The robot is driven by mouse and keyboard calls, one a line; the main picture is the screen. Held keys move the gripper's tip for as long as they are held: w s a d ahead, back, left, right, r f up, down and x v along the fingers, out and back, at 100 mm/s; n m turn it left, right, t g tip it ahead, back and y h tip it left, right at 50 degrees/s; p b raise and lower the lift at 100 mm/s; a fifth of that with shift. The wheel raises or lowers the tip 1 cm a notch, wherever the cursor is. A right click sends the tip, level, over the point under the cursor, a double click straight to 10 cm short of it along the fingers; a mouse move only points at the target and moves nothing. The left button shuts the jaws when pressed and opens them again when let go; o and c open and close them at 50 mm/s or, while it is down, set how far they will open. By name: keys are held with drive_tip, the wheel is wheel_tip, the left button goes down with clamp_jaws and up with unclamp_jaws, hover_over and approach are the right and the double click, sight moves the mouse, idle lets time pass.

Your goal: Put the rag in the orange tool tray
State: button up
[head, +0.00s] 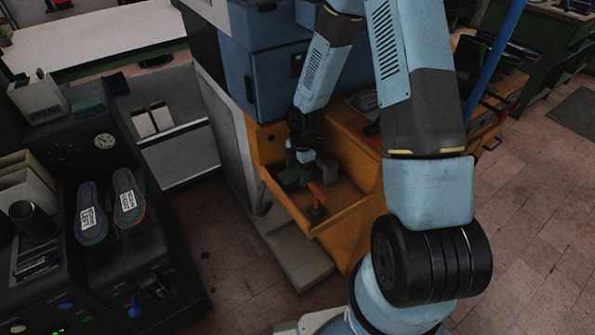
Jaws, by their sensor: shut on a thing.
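The orange tool tray (338,219) is an open bin on the front of the orange cabinet, in the middle of the head view. My gripper (300,166) points down inside the tray's outline, near its back left part. It is small and dark here, and its fingertips are hard to make out. A dark green piece (288,181), which looks like the rag, is right at the fingertips, and my gripper is shut on it. I cannot tell whether the rag touches the tray floor.
A tool with an orange handle (317,193) stands up in the tray close to my gripper. A blue cabinet (262,75) rises behind. At left, a black machine holds two shoe soles (128,197). A grey step (300,258) lies below the tray.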

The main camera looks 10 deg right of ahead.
drive_tip(key=shift+f, duration=0.45)
